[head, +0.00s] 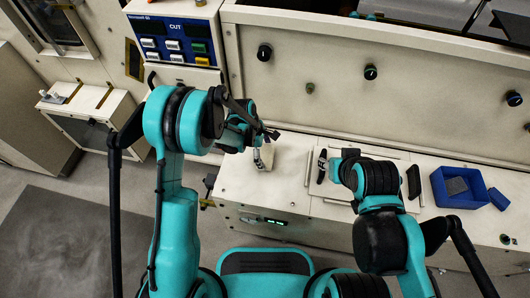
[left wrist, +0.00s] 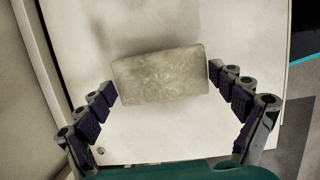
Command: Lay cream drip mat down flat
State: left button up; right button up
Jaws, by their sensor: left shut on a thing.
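The cream drip mat (left wrist: 160,75) is a pale, mottled rectangular slab. In the left wrist view it spans the gap between the fingers of my left gripper (left wrist: 162,88), which is shut on its two short ends. In the head view the mat (head: 265,157) shows small and partly covered, tilted below my left gripper (head: 267,140), over the left part of the white counter (head: 285,185). Whether it touches the counter is unclear.
A blue bin (head: 458,203) with a dark block in it stands at the counter's right, a small blue block (head: 499,199) beside it. A black handle-like bar (head: 413,181) stands left of the bin. A control panel (head: 174,45) and knobbed wall rise behind.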

pick_arm(q)
jog(key=shift+f+b, duration=0.3)
jog(key=shift+f, duration=0.4)
jog(key=shift+f, duration=0.1)
jog(key=shift+f+b, duration=0.5)
jog(key=shift+b, duration=0.05)
jog(key=o, duration=0.7)
jog(key=shift+r, duration=0.1)
jog(key=v, duration=1.2)
